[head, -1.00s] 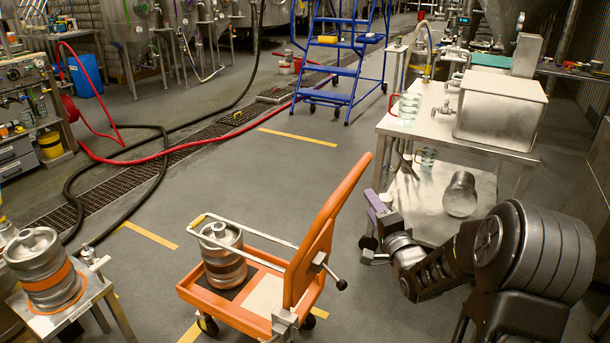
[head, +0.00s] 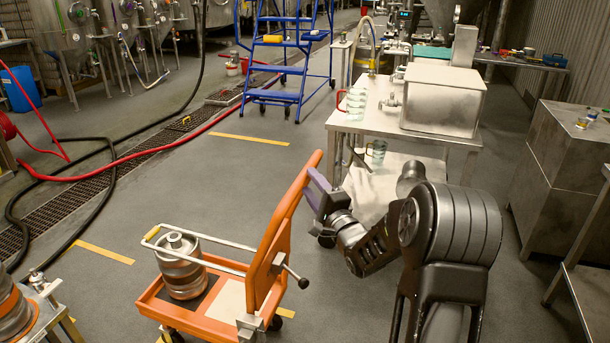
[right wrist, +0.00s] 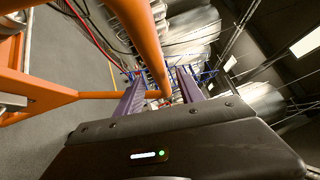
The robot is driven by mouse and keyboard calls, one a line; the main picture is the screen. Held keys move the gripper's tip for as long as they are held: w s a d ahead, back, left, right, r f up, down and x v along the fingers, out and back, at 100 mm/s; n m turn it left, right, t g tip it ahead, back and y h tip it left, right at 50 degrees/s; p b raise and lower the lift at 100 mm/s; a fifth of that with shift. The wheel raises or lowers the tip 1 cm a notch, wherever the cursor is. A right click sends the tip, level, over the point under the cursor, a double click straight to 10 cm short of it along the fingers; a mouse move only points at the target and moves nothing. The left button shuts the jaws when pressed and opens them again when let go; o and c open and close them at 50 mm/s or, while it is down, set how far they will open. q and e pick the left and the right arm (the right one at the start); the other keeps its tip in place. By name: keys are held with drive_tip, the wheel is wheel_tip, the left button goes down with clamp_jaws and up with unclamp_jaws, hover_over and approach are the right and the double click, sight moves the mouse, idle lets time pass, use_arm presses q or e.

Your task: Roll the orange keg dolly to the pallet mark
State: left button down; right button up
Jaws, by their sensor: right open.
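The orange keg dolly (head: 185,319) stands on the floor at lower centre in the head view. It carries a steel keg (head: 181,268) on its deck, and its tilted orange push frame (head: 278,240) rises at its right side. My right gripper (head: 316,190), with purple fingers, is open beside the top of that frame. In the right wrist view an orange bar (right wrist: 100,96) reaches across toward the open fingers (right wrist: 162,86); I cannot tell whether they touch it. Yellow floor lines (head: 249,139) (head: 106,253) show on the left and beyond the dolly. My left gripper is out of view.
A steel table (head: 385,123) with a steel box stands beyond my right arm. Blue rolling steps (head: 290,65) stand at the back. Hoses (head: 120,159) and a floor grate (head: 140,160) run along the left. The grey floor beyond the dolly is clear.

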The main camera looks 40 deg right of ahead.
sight(305, 176)
drive_tip(key=x, duration=0.4)
drive_tip(key=shift+w, duration=0.2)
drive_tip(key=shift+c, duration=0.5)
clamp_jaws()
idle(0.8)
